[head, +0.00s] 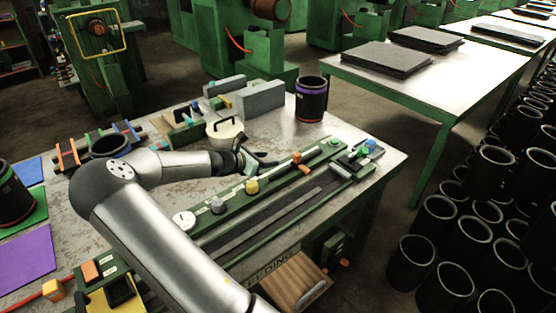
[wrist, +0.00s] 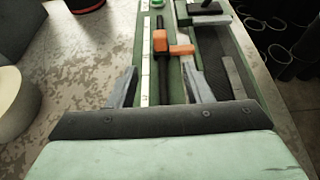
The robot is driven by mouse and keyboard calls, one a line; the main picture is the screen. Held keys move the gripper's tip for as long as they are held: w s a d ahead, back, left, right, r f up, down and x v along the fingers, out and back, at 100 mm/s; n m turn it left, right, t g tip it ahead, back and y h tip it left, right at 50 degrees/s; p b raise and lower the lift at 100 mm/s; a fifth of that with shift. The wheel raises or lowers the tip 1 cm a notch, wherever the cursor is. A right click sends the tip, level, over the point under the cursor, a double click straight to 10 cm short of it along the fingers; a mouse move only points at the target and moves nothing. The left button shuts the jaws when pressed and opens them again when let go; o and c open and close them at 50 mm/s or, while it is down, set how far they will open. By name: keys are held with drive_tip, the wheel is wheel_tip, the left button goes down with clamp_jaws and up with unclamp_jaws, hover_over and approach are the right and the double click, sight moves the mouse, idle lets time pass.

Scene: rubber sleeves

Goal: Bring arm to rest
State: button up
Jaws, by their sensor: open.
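My silver arm reaches across the workbench (head: 290,135) from the lower middle of the head view. My gripper (head: 270,162) is over the bench, near the back edge of the green-framed fixture. In the wrist view my gripper (wrist: 160,88) has its two fingers spread wide apart with nothing between them. Beyond the fingertips are the fixture's rail, an orange block (wrist: 181,50) and an orange-topped clamp on a dark rod (wrist: 160,42). I cannot tell how high the fingers are above the fixture.
A black sleeve with a purple band (head: 311,99) stands at the bench's back right. Grey blocks (head: 261,98) and a cream lidded pot (head: 225,133) stand behind my gripper. Purple (head: 26,256) and blue mats lie at left. Many black sleeves (head: 440,216) stand off the bench at right.

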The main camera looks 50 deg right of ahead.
drive_tip(key=shift+v, duration=0.95)
drive_tip(key=shift+s, duration=0.1)
